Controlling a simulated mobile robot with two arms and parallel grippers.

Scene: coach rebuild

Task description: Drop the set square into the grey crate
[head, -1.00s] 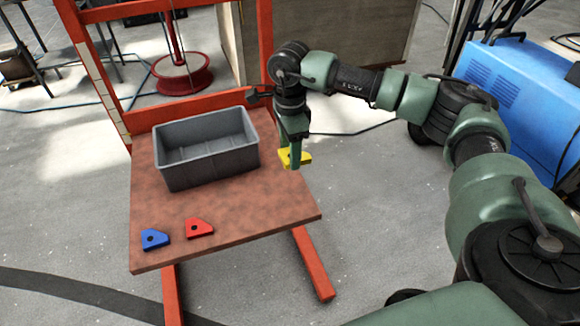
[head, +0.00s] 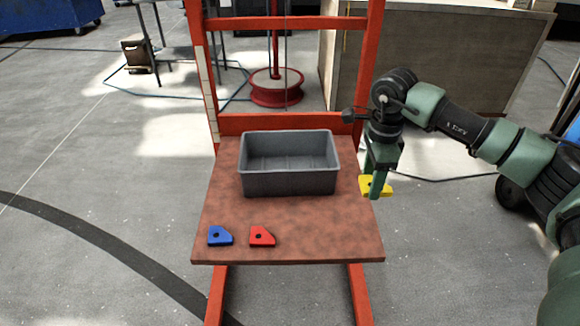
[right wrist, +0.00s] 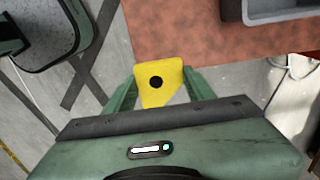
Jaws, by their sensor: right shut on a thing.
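My right gripper (head: 375,188) is shut on a yellow set square (head: 387,188), a flat block with a cut corner and a dark hole. It holds the piece at the right edge of the board, to the right of the grey crate (head: 290,183). The right wrist view shows the yellow set square (right wrist: 160,97) between the two green fingers, partly over the board's edge. The open crate stands at the back of the board and looks empty. A similar blue piece (head: 221,240) and a red piece (head: 267,241) lie near the front left. My left gripper is not in view.
The reddish-brown board (head: 325,232) sits in a red frame with an upright post (head: 364,80) behind the crate at each side. The board's front right is clear. A wooden box (head: 450,60) stands on the floor behind.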

